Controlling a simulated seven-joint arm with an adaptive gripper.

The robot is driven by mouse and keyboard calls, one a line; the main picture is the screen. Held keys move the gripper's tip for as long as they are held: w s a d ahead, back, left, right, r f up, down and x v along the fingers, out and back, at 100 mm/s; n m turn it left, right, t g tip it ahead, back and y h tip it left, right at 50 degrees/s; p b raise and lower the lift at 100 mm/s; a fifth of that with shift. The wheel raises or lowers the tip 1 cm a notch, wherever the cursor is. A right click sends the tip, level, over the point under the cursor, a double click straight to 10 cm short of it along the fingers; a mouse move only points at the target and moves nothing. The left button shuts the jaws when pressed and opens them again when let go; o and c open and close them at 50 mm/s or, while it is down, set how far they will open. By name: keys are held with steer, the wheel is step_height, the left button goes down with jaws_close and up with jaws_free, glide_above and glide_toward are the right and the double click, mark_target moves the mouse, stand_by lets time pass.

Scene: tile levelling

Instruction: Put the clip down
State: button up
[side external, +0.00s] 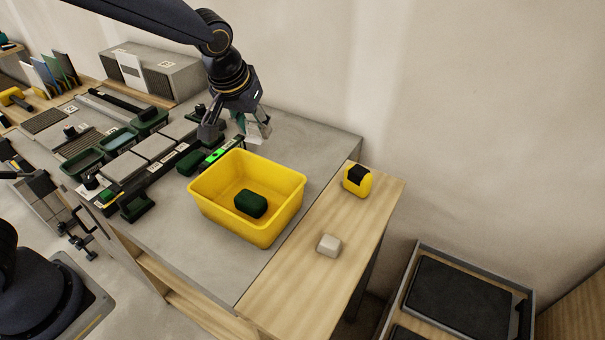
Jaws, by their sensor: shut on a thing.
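Left of the bin are grey tiles (124,167), a level with a bright green light (215,156) and green trays (82,163). A yellow-and-black tape measure (357,181) and a pale block (329,245) sit on the wooden ledge (290,275). The worktop right of my gripper (310,140) is clear.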

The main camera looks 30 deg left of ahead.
steer(key=s+d+r+m+g+h, duration=0.1)
steer(key=s+d+m+h, duration=0.3)
steer(key=s+d+m, duration=0.9)
steer(key=shift+s+d+f+n, duration=0.3)
steer(key=shift+s+f, duration=0.25)
steer(key=shift+f, duration=2.4)
steer(key=shift+s+d+f+n, duration=0.3)
steer(key=shift+s+f, duration=0.25)
steer(key=shift+f, duration=2.45)
steer(key=shift+s+d+f+n, duration=0.2)
steer(key=shift+s+f+n, duration=0.3)
steer(key=shift+f, duration=2.45)
steer(key=shift+f, duration=0.1)
steer(key=o, duration=0.8)
steer(key=shift+c, duration=0.2)
